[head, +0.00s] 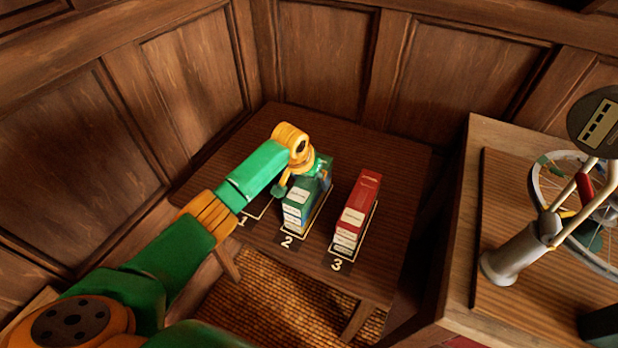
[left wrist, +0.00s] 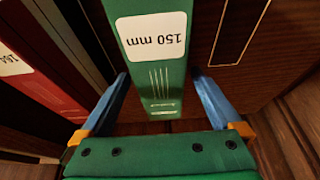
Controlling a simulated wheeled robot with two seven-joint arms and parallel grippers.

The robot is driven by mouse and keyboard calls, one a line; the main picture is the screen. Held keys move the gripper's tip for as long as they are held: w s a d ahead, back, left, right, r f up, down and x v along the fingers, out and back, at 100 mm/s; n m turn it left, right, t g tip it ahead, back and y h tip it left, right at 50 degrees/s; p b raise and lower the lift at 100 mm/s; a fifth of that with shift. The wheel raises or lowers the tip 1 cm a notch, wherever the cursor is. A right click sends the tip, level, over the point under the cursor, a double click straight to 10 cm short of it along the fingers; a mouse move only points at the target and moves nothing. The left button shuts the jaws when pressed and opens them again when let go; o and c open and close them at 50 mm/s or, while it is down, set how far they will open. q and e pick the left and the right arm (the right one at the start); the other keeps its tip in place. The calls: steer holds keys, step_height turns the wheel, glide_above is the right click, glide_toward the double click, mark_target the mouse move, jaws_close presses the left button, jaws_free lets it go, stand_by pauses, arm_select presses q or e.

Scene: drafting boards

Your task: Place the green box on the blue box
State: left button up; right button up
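The green box (head: 305,187) lies on top of the stack in the slot marked 2 on the dark wooden table (head: 387,137). In the left wrist view the green box (left wrist: 158,75) carries a white "150 mm" label. My left gripper (head: 318,168) is over the far end of this stack. In the left wrist view its blue fingers (left wrist: 160,75) stand on either side of the green box, with gaps showing, so it looks open. Below the green box are thin layers with pale labels; a blue box cannot be told clearly there. My right gripper is not in view.
Slot 1 is partly hidden behind my left arm. A bench (head: 462,215) with a wheel stand (head: 515,255) is at the right. Panelled walls close off the back and left.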

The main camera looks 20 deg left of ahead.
arm_select(q)
steer(key=shift+r, duration=0.4)
steer(key=p+v, duration=0.1)
steer(key=v, duration=1)
steer(key=shift+s+r+p, duration=0.25)
steer(key=shift+p, duration=0.15)
